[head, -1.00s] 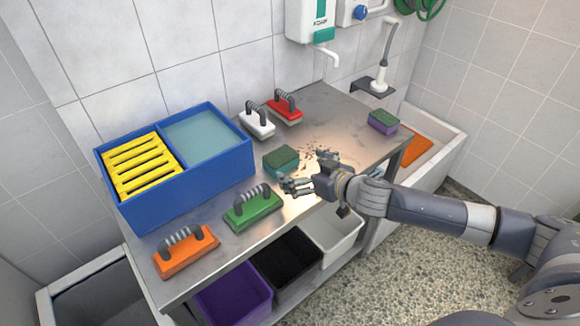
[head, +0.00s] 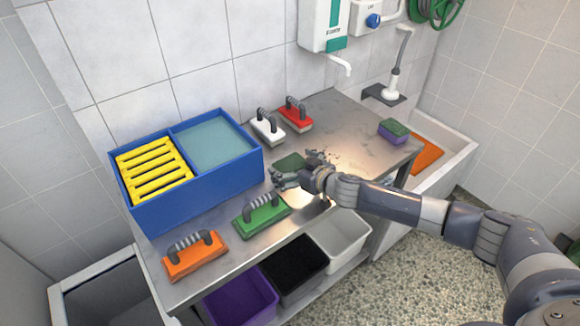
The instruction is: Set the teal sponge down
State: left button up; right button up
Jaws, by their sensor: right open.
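The teal sponge (head: 289,162) with its dark green top sits on the steel table near the middle of the head view. My right gripper (head: 294,170) is open at the sponge's near right side. Its fingers hide the lower part of the sponge, so I cannot tell whether they touch it. My left gripper is out of view.
A blue tray (head: 200,198) with yellow slats and a pale blue side stands at the left. Green (head: 262,216), orange (head: 196,257), white (head: 268,130) and red (head: 297,116) brushes surround the area. A purple sponge (head: 393,131) lies at the right.

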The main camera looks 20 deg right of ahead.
jog(key=shift+w+a+f, duration=0.15)
jog(key=shift+w+f, duration=0.05)
jog(key=shift+w, duration=0.15)
jog(key=shift+c, duration=0.6)
jog(key=c, duration=0.7)
jog(key=shift+r, duration=0.15)
